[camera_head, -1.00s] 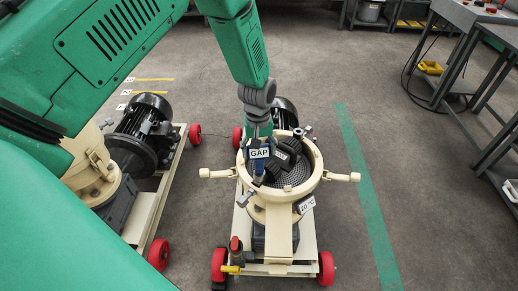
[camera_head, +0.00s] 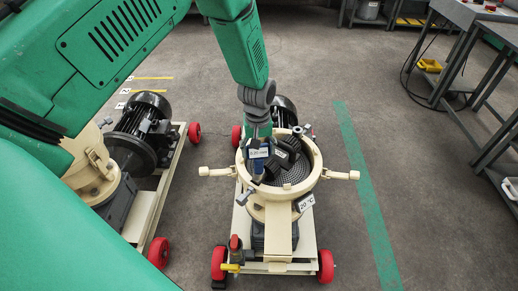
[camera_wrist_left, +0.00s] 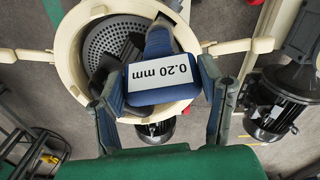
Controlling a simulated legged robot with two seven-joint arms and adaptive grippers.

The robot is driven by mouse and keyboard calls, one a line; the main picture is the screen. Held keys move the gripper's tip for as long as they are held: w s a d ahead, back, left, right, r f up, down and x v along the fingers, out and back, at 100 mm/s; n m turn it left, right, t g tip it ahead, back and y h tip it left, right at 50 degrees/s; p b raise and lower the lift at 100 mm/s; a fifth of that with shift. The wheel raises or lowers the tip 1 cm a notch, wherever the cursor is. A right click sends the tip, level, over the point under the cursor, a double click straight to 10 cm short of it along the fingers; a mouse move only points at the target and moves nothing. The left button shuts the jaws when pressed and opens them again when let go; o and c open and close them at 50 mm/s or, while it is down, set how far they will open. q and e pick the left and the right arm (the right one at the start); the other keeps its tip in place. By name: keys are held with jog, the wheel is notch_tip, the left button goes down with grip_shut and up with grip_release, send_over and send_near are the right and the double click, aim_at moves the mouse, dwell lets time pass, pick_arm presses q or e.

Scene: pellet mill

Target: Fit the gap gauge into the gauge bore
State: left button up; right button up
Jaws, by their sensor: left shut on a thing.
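The gap gauge (camera_head: 258,168) is a blue block with a white label. In the left wrist view its label reads "0.20 mm" upside down and its blue body (camera_wrist_left: 150,97) sits between my fingers. My left gripper (camera_head: 258,140) is shut on the gauge and holds it over the left part of the open cream mill ring (camera_head: 313,172). The wrist view shows the gripper's fingers (camera_wrist_left: 165,100) on either side of the gauge. The gauge's lower end is hard to make out, and I cannot pick out the gauge bore. My right gripper is not in view.
Inside the ring are black rollers (camera_head: 287,150) and a perforated die (camera_wrist_left: 108,40). Cream handles (camera_head: 340,175) stick out at both sides. A second mill with a black motor (camera_head: 146,120) stands at left. Grey benches (camera_head: 478,75) stand at right, with clear floor between.

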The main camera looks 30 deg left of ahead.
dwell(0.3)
pick_arm(q)
jog(key=o, duration=2.1)
jog(key=shift+r, duration=0.1)
jog(key=shift+r+p, duration=3)
jog(key=shift+r, duration=0.45)
jog(key=shift+f, duration=0.1)
